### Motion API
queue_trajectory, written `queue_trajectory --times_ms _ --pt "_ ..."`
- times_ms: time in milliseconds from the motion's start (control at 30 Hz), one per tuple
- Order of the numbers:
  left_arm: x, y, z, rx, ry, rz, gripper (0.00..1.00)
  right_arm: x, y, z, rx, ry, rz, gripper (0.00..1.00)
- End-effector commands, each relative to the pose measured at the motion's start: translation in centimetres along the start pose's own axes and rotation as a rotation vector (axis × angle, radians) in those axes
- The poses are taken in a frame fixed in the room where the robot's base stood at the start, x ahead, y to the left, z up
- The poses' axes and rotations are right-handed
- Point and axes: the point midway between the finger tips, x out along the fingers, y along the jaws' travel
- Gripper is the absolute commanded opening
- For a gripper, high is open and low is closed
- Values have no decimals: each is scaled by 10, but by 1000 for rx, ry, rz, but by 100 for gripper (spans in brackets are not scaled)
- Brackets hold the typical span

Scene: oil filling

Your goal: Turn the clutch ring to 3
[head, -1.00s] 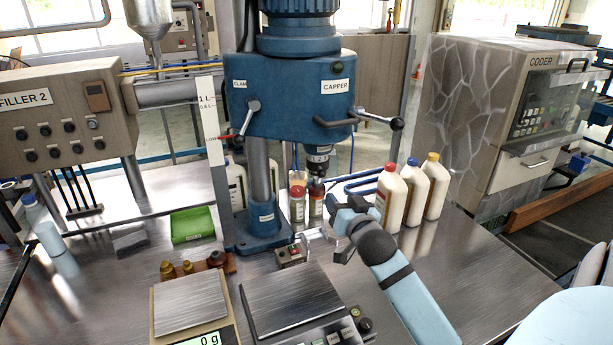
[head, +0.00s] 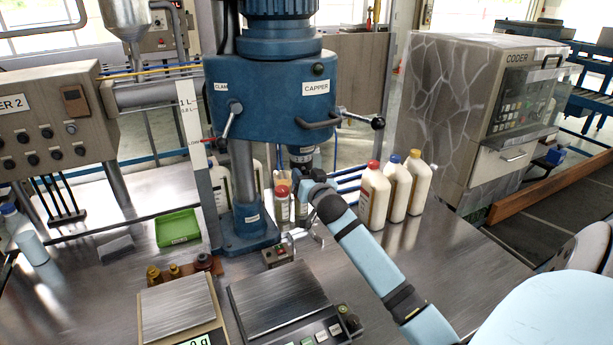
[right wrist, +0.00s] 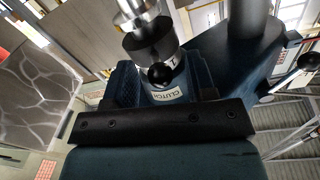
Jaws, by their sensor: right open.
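The blue capper (head: 270,95) stands on a column at the centre of the head view. Its clutch ring (head: 301,155) is low on the spindle under the head, partly hidden by my right gripper. My right gripper (head: 304,183) is open just below the ring, close to the spindle. In the right wrist view the dark ring (right wrist: 150,46) shows with a black ball knob (right wrist: 160,74) and the CLUTCH label (right wrist: 165,94), between the gripper's fingers (right wrist: 163,84). I cannot tell whether the fingers touch the ring, nor its setting. My left gripper is out of view.
White bottles (head: 375,195) with coloured caps stand to the right. A green tray (head: 178,228), a scale (head: 178,307) and a control panel with a plate (head: 275,300) are on the table.

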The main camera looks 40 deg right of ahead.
Motion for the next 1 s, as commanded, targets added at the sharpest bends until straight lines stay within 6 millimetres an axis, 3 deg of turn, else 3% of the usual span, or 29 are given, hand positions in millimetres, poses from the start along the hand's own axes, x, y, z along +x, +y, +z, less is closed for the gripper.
queue_trajectory --times_ms 67,200,300,667,1000 --pt "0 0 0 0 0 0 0 0 0 0 0 0 0 51" --pt "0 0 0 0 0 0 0 0 0 0 0 0 0 19" --pt "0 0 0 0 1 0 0 0 0 0 0 0 0 0" --pt "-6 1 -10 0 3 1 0 -1 4 -4 -3 -9 -42 0" --pt "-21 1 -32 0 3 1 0 -1 19 -8 -8 -47 -227 0"
